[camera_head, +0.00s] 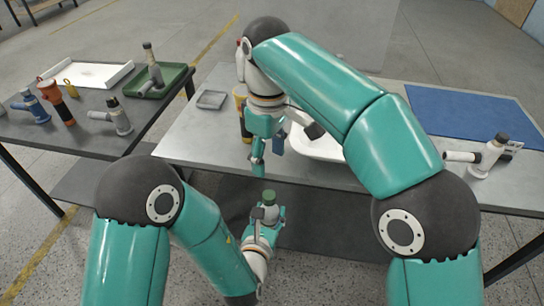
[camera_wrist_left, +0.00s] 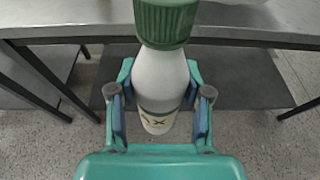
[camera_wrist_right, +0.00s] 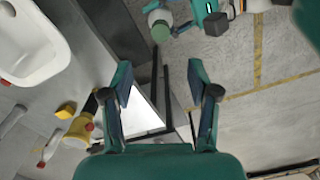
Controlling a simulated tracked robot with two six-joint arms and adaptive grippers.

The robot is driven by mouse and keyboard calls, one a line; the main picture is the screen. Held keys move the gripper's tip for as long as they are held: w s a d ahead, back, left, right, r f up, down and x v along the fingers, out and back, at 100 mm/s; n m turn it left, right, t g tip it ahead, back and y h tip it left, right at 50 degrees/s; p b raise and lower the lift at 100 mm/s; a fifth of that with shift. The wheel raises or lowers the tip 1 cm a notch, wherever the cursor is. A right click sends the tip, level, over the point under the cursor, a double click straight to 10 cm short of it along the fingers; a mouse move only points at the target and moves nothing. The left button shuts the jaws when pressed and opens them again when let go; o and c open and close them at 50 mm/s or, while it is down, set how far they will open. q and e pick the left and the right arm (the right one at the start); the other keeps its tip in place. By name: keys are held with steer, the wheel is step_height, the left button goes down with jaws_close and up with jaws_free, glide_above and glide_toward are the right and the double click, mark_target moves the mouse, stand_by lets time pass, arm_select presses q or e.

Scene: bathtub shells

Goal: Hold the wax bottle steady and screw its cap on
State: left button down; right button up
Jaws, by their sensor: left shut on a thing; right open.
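The wax bottle (camera_wrist_left: 160,85) is white with dark lettering low on its side and stands about upright in the left wrist view. Its ribbed green cap (camera_wrist_left: 166,22) sits on top; how tightly it is screwed I cannot tell. My left gripper (camera_wrist_left: 160,108) is shut on the bottle's body, one finger on each side. In the head view the cap (camera_head: 269,196) shows in front of the table, and much of the bottle is hidden. My right gripper (camera_head: 266,160) is open and empty, above and apart from the cap. The cap also shows in the right wrist view (camera_wrist_right: 160,32).
The grey table (camera_head: 195,140) has a white basin (camera_head: 318,150), a small grey tray (camera_head: 211,99), a yellow-and-dark container (camera_head: 241,100) and a blue mat (camera_head: 470,115). A side table at left holds several tools and a green tray (camera_head: 175,78). The left gripper is off the table's front edge.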

steer(key=shift+f, duration=0.1)
steer(key=w+d+f+m+t+y, duration=0.1)
steer(key=w+f+m+y, duration=0.2)
steer(key=f, duration=0.6)
steer(key=w+f+m+y, duration=0.15)
steer(key=w+f, duration=0.25)
steer(key=f, duration=0.5)
steer(key=s+d+f+m+t, duration=0.15)
steer(key=d+f+m, duration=0.35)
steer(key=f, duration=0.7)
steer(key=s+d+f+m, duration=0.3)
steer(key=s+d+f, duration=0.2)
steer(key=s+f, duration=0.5)
steer(key=s+d+f+m+g, duration=0.1)
steer(key=s+d+g, duration=0.1)
steer(key=s, duration=1.3)
steer(key=shift+s+d+f, duration=0.25)
steer(key=shift+d+f, duration=0.1)
steer(key=shift+d, duration=0.25)
